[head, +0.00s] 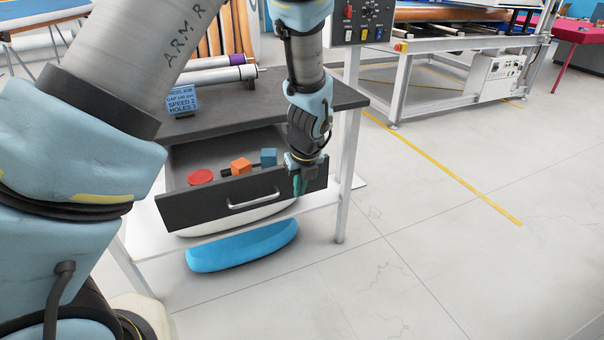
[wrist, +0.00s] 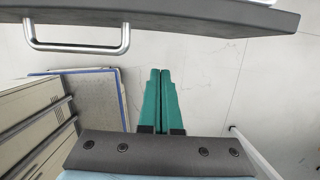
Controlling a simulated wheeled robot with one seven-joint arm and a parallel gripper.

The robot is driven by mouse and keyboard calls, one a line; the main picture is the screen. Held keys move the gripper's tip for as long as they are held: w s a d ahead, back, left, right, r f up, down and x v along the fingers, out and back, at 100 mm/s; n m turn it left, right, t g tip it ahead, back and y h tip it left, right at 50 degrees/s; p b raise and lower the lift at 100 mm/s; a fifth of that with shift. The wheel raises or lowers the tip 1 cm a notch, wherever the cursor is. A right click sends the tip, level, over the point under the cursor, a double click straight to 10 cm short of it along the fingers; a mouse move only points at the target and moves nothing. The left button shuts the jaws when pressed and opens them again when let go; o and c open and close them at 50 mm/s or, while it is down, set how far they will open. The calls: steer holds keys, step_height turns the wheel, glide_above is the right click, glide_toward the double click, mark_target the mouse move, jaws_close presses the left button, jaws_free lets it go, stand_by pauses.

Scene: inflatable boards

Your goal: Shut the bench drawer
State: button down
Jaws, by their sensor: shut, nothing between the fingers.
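The bench drawer (head: 185,212) is pulled open under the dark bench top (head: 345,97). Its dark front panel carries a pale bar handle (head: 253,202). In the wrist view the panel (wrist: 200,14) crosses the top, with the handle (wrist: 78,48) at upper left. My gripper (head: 297,188) is at the right part of the drawer front, right of the handle, pointing down. Its green fingers (wrist: 160,72) are shut together and empty. They look apart from the panel in the wrist view; contact cannot be told in the head view.
The drawer holds a red round piece (head: 201,177), an orange block (head: 241,166) and a blue block (head: 269,157). A blue rounded object (head: 242,246) lies below. A bench leg (head: 347,180) stands to the right. The floor (head: 430,250) at right is clear.

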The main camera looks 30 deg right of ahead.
mark_target(292, 181)
steer(key=shift+w+d+f+p, duration=0.1)
steer(key=shift+w+f+p, duration=0.1)
steer(key=shift+w, duration=0.55)
steer(key=shift+w+d+f+p, duration=0.1)
steer(key=shift+w+f+p, duration=0.1)
steer(key=shift+w, duration=0.5)
steer(key=shift+w+d+f+p, duration=0.1)
steer(key=shift+w+f+p, duration=0.1)
steer(key=shift+w, duration=0.55)
steer(key=shift+a, duration=0.1)
